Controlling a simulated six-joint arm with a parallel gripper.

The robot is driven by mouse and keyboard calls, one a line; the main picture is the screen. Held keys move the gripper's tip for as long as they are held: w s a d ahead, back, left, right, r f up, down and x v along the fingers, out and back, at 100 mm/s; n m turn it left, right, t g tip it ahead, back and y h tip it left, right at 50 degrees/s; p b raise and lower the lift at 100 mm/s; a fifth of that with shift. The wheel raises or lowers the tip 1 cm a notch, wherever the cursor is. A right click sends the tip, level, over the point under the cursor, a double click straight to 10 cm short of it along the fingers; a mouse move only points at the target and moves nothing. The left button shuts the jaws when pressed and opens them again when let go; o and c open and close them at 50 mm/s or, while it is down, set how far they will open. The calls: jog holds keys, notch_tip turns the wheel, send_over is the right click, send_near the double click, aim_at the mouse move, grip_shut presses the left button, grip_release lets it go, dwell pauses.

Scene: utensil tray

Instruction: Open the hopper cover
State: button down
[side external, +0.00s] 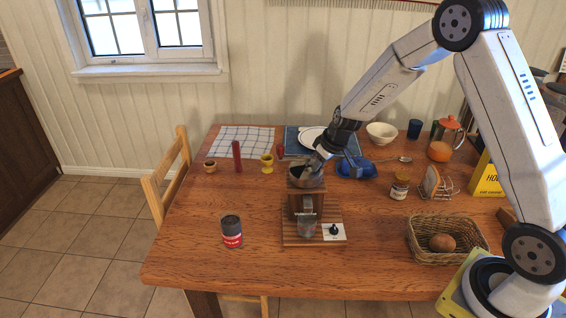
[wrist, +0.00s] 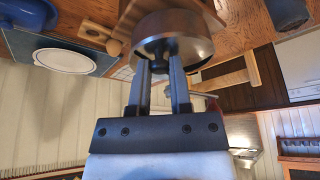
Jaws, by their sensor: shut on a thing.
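A coffee grinder (side external: 306,205) with a wooden body and a dark metal hopper (side external: 306,183) stands upright on a wooden base near the middle of the table. My gripper (side external: 316,163) reaches down to the top of the hopper from the upper right. In the wrist view the rounded brown metal hopper (wrist: 190,30) fills the top middle. My gripper (wrist: 162,55) has its two fingers close together on a small dark part of the cover at the hopper's edge. The fingers partly hide this part, and I cannot tell how far the cover is raised.
A dark can with a red label (side external: 231,232) stands left of the grinder. A wicker basket (side external: 448,239) holding a brown item and a small jar (side external: 399,187) are to the right. The front table is clear.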

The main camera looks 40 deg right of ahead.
jog(key=shift+d, duration=0.1)
dwell(0.3)
jog(key=c, duration=0.5)
grip_release()
jog(key=shift+c, duration=0.2)
jog(key=v, duration=0.7)
jog(key=shift+r, duration=0.4)
jog(key=shift+s, duration=0.1)
